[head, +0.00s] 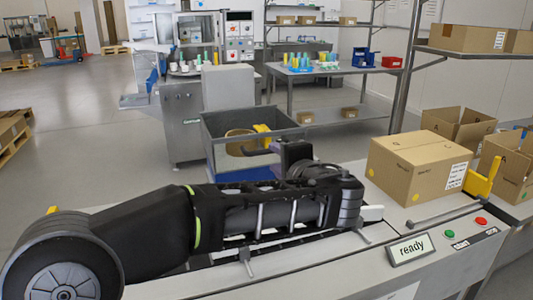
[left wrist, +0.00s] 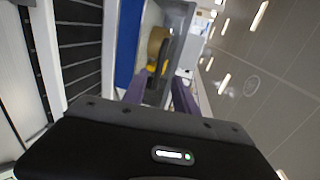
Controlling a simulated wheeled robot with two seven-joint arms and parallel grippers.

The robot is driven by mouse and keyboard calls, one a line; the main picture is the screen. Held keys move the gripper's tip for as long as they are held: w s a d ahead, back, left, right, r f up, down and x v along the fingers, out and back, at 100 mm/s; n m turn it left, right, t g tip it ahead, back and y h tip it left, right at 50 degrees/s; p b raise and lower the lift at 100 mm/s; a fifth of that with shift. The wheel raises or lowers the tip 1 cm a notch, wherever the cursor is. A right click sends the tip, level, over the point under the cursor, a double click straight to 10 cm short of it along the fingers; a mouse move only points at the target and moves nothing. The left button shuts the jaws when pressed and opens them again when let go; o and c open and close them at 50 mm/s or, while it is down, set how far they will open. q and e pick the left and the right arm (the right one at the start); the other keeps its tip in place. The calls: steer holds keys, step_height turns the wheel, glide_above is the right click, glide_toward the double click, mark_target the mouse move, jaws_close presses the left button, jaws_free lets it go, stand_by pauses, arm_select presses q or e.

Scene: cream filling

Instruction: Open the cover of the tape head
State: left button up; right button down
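A dark grey box-shaped housing (head: 222,160) stands at the far side of the conveyor, holding a tan tape roll (head: 240,143) and a yellow part (head: 262,129). I take this as the tape head; which panel is its cover, and how it stands, I cannot tell. In the left wrist view the tape roll (left wrist: 157,42) and yellow part (left wrist: 152,72) lie beyond my fingers. My left gripper (head: 270,149) is beside the housing, its purple fingers (left wrist: 160,88) apart with nothing visibly held. Contact with the housing cannot be made out. My right gripper is not in view.
A closed carton (head: 405,170) stands on the conveyor at right, with open cartons (head: 458,127) behind it. A panel with a "ready" sign (head: 411,248), green button (head: 449,234) and red button (head: 481,221) is at front right. A yellow upright piece (head: 482,180) stands beside the carton.

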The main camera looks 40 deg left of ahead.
mark_target(267, 152)
arm_select(q)
steer(key=shift+p+x, duration=0.65)
steer(key=shift+x, duration=3.3)
steer(key=shift+f, duration=0.1)
steer(key=shift+c, duration=0.2)
jaws_close()
